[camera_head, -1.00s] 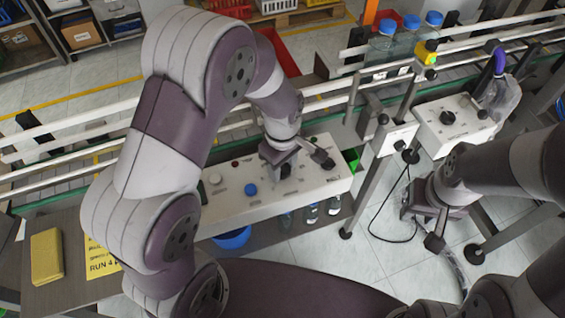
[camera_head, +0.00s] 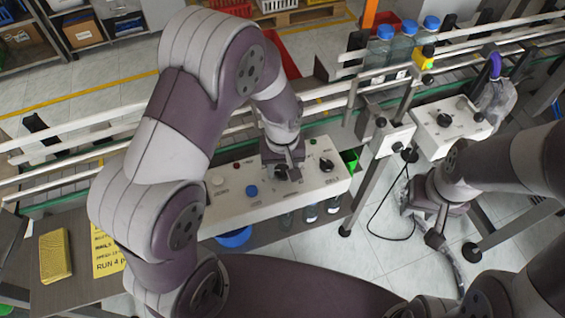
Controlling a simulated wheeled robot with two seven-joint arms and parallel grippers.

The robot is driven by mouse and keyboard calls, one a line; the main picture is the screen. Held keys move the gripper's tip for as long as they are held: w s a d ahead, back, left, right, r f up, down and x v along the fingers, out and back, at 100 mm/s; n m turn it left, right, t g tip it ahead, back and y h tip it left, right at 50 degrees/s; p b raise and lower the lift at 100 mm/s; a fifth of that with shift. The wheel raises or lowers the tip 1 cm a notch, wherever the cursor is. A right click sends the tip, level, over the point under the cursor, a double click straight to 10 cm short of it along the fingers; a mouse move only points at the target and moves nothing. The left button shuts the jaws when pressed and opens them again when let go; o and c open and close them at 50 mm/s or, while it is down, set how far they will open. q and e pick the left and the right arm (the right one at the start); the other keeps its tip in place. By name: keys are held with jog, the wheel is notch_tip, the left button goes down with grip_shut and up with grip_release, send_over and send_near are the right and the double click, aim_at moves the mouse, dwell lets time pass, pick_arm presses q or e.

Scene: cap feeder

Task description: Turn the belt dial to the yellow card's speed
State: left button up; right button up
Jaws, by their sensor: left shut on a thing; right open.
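The white control panel (camera_head: 230,205) stands in front of the conveyor. My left gripper (camera_head: 284,172) points down at it and is shut on a black dial (camera_head: 281,174), most of which the gripper hides. The dial's pointer and scale cannot be read. A second black dial (camera_head: 326,165) is free to its right. My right gripper (camera_head: 436,240) is open and empty, away from the panel at right.
A blue button (camera_head: 251,191) and a white knob (camera_head: 217,180) sit on the panel left of my gripper. A yellow block (camera_head: 55,256) lies beside the card. Another white box (camera_head: 450,128) with a black knob and blue-capped bottles (camera_head: 403,45) stand at right.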

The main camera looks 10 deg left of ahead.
pick_arm(q)
jog(key=m, duration=0.2)
jog(key=m+p, duration=0.1)
jog(key=shift+w+r+m, duration=0.1)
jog(key=shift+r+m, duration=0.1)
jog(key=shift+m, duration=0.2)
jog(key=m, duration=0.3)
jog(key=shift+m+p, duration=0.3)
jog(key=shift+p, duration=0.1)
jog(key=m, duration=0.3)
jog(key=shift+m+p, duration=0.3)
jog(key=shift+p, duration=0.05)
jog(key=shift+w+m+p, duration=0.1)
jog(key=shift+m+p, duration=0.2)
jog(key=shift+m, duration=1.5)
jog(key=o, duration=1.1)
jog(key=shift+c, duration=0.2)
jog(key=shift+a, duration=0.1)
jog(key=shift+f, duration=0.1)
